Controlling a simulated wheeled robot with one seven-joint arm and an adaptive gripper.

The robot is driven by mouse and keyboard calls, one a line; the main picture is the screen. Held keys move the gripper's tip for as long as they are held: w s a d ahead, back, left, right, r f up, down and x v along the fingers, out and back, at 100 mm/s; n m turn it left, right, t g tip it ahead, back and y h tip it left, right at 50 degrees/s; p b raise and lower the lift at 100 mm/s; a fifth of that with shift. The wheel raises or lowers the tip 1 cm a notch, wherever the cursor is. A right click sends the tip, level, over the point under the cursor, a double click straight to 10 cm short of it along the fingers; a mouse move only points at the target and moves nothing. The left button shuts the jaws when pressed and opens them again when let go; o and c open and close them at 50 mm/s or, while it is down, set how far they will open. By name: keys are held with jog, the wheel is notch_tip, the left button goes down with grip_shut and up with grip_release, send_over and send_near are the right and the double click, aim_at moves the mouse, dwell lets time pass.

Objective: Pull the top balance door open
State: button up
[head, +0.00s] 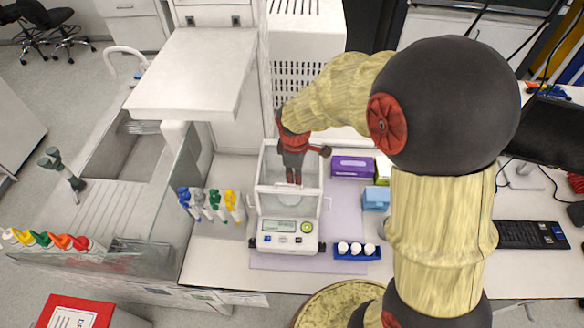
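The balance (287,227) is a white instrument with a clear draft shield, a green display and a round green button on its front. It stands on the bench in the middle of the head view. Its top door (270,177) is a clear panel in a white frame, partly hidden behind my gripper. How far the door is open is unclear. My gripper (294,182), dark grey and red, points down over the top of the balance, close to the white front bar of the top frame. Its fingertips look close together and small. Contact with the door cannot be told, and no held thing shows.
Several pipettes (212,203) stand left of the balance. Purple (352,167) and blue boxes (376,198) and a blue rack of white-capped vials (356,250) are to its right. A perforated white housing (301,80) stands behind. A white shelf (195,72) overhangs at left.

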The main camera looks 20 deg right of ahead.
jog(key=n, duration=0.1)
jog(key=p, duration=0.1)
send_over(296, 191)
jog(key=shift+n, duration=0.3)
jog(key=shift+w+f, duration=0.1)
jog(key=shift+f, duration=3.45)
jog(key=c, duration=0.4)
grip_shut()
jog(key=shift+f, duration=0.1)
